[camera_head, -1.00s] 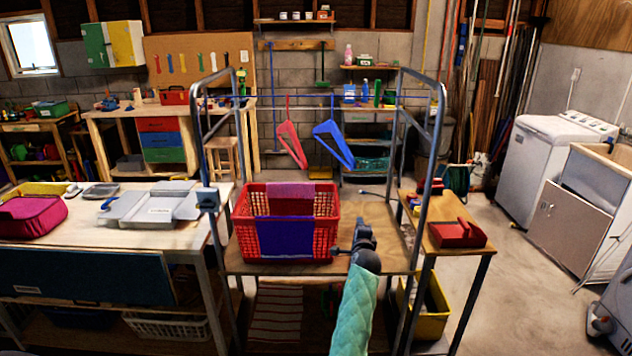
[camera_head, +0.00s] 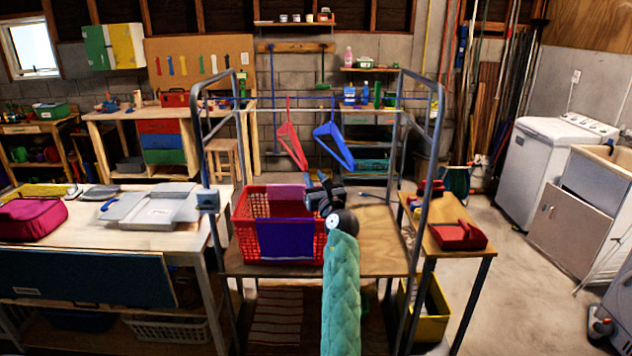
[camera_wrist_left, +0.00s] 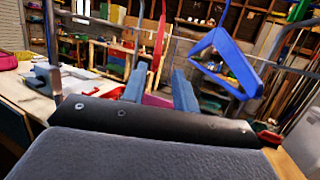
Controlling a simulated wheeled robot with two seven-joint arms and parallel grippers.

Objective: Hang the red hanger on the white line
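The red hanger (camera_head: 291,146) hangs tilted inside the metal rack; in the left wrist view its red frame (camera_wrist_left: 159,42) rises beyond the fingertips. A blue hanger (camera_head: 331,142) hangs just to its right and also shows in the left wrist view (camera_wrist_left: 228,62). The white line (camera_head: 385,110) runs across the rack close to a blue line (camera_head: 262,98). I cannot tell which line bears the red hook. My left gripper (camera_head: 321,196) is below and in front of the hangers, fingers apart and empty in the left wrist view (camera_wrist_left: 158,88). My right gripper is out of view.
A red basket (camera_head: 246,238) with cloths over its rim stands on the wooden shelf (camera_head: 380,250) below the hangers. The rack's grey posts (camera_head: 428,185) flank the space. A side table (camera_head: 452,235) with red items stands at the right.

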